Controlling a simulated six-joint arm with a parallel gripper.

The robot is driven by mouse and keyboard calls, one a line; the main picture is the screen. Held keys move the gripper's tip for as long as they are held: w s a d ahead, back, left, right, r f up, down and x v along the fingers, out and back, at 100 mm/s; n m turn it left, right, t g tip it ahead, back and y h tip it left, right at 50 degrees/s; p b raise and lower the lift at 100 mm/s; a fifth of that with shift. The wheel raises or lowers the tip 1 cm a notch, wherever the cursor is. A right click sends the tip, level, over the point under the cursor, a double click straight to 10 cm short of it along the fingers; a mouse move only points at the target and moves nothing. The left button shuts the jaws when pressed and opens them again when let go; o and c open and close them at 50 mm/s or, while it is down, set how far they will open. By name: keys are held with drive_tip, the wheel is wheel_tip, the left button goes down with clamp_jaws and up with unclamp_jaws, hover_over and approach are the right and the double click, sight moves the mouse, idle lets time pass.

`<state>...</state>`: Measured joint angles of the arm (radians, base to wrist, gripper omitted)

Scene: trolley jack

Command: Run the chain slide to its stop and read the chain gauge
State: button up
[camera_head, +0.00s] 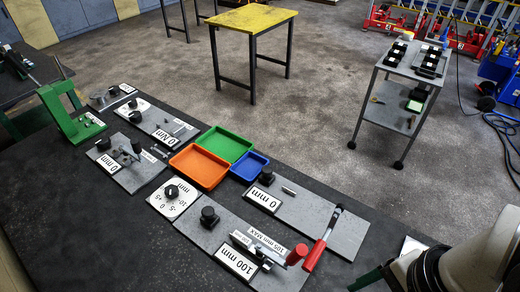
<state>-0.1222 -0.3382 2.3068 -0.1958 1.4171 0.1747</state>
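On the dark bench, a grey plate (210,238) bears a black knob (209,217), a "100 mm" label (237,263), a "105 mm MAX" label (267,242) and a metal slide-like part with a red end (297,254). Which piece is the chain slide is not certain; this plate may be the chain gauge. To its right, a plate (345,238) bears a "0 mm" label (263,199), a black knob (266,177) and a red-handled lever (315,255). A white dial (173,200) with a black knob stands to the left.
Green (225,143), orange (197,167) and blue (249,166) trays lie mid-bench. More labelled plates (125,165) and a green stand (72,118) are at left. A trolley (394,108) and a yellow-topped table (250,18) stand beyond. The bench's front left is clear.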

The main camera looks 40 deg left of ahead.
drive_tip(key=w+a+m+g, duration=0.1)
drive_tip(key=w+a, duration=0.6)
drive_tip(key=a, duration=0.5)
drive_tip(key=w+a+m+g, duration=0.1)
drive_tip(key=w+a, duration=0.5)
drive_tip(key=a, duration=0.6)
drive_tip(key=y, duration=0.1)
approach(208, 211)
drive_tip(key=shift+m+g, duration=0.4)
drive_tip(key=x, duration=0.7)
drive_tip(key=shift+w+a+f, duration=0.1)
drive_tip(key=shift+w+f, duration=0.1)
drive_tip(key=shift+f, duration=0.15)
drive_tip(key=shift+s+a+f, duration=0.1)
drive_tip(key=shift+a+f, duration=0.05)
drive_tip(key=shift+f, duration=0.3)
clamp_jaws()
